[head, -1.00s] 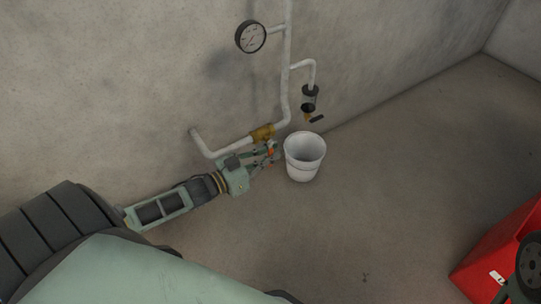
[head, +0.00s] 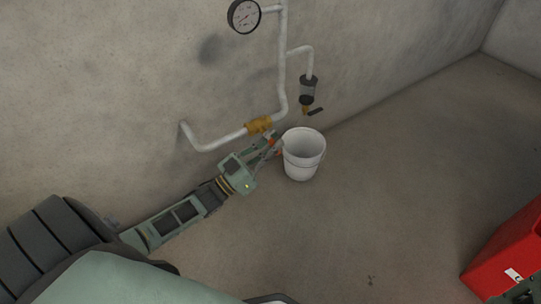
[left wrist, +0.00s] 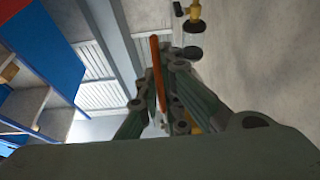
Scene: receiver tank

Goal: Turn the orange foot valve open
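The orange foot valve's handle (head: 279,150) shows as a small orange piece by the fingers, below the brass valve body (head: 259,125) on the low white pipe. In the left wrist view the handle (left wrist: 157,72) is a long thin orange bar running up between the fingers. My left gripper (head: 271,143) is at the handle, beside the bucket. Its fingers (left wrist: 164,85) are drawn in close about the bar and appear shut on it. The fingers partly hide the handle in the head view. My right gripper is not clearly visible; only a bit of dark hardware shows at the bottom right.
A white bucket (head: 303,160) stands on the floor just right of my left gripper. A gauge (head: 244,16) and a filter with a small black-handled tap (head: 309,93) hang on the wall pipes. A red box (head: 508,250) is at the right. The middle floor is clear.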

